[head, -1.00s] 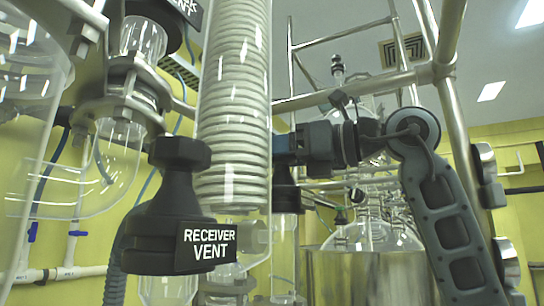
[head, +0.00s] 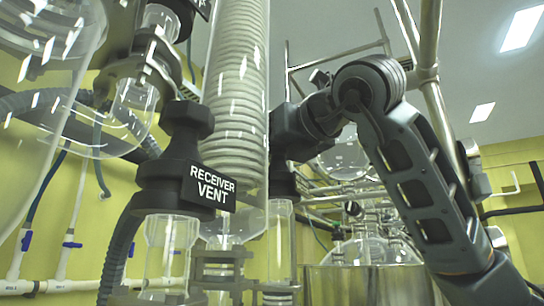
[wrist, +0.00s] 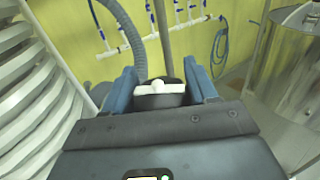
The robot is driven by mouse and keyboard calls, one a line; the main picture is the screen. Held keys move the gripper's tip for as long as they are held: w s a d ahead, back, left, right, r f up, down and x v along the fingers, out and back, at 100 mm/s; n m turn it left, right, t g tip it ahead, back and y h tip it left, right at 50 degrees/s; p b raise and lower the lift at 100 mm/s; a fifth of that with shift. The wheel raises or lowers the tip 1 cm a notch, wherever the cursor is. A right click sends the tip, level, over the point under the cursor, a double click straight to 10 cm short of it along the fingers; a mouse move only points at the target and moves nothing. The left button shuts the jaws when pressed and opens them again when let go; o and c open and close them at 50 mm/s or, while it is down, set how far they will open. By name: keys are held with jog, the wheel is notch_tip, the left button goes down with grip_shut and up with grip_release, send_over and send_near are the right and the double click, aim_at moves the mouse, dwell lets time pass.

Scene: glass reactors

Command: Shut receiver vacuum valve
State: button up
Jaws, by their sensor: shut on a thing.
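My gripper (wrist: 163,84) has blue fingers on both sides of a white bar-like handle (wrist: 160,88) on a dark round valve body (wrist: 160,100). The fingers are shut on this handle. No label is readable on this valve. The black valve labelled RECEIVER VENT (head: 190,170) stands to the left, apart from my gripper.
The coiled condenser (head: 234,100) stands close left of my gripper, and its white coils (wrist: 35,80) fill the wrist view's left side. A steel vessel (head: 345,284) is at lower right. Steel frame poles (head: 432,100) stand behind my arm. Pipes and hoses line the yellow wall.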

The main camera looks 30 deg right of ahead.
dwell(0.4)
jog(key=o, duration=1)
jog(key=shift+c, duration=0.2)
jog(key=shift+r+p, duration=0.15)
jog(key=shift+p, duration=0.3)
